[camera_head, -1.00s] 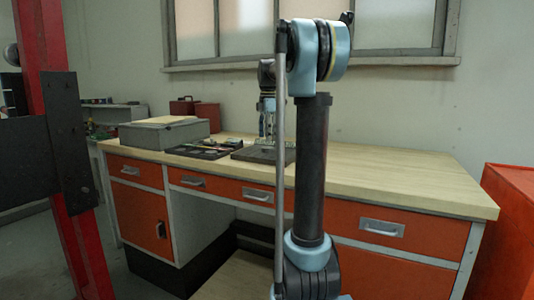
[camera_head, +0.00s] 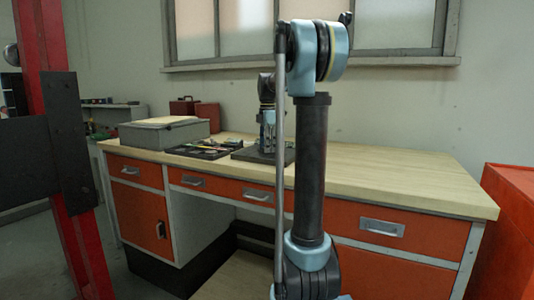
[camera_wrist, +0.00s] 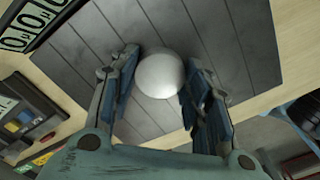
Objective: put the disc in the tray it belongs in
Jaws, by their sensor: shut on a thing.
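A pale, smooth, round disc (camera_wrist: 160,73) sits between the two fingers of my gripper (camera_wrist: 158,88) in the wrist view. The fingers are shut on its two sides. Below it is a dark grey flat board (camera_wrist: 225,40) with straight grooves; I cannot tell whether the disc touches it. In the head view my gripper (camera_head: 267,138) is over this dark board (camera_head: 245,155) on the bench, and the disc cannot be made out there. No tray for the disc can be told for sure.
A black tray of small coloured items (camera_head: 200,150) lies left of the board; part of it shows in the wrist view (camera_wrist: 25,120). A black-and-white marked strip (camera_wrist: 25,32) is at the wrist view's top left. A grey box (camera_head: 165,133) stands farther left. The bench's right side (camera_head: 400,178) is clear.

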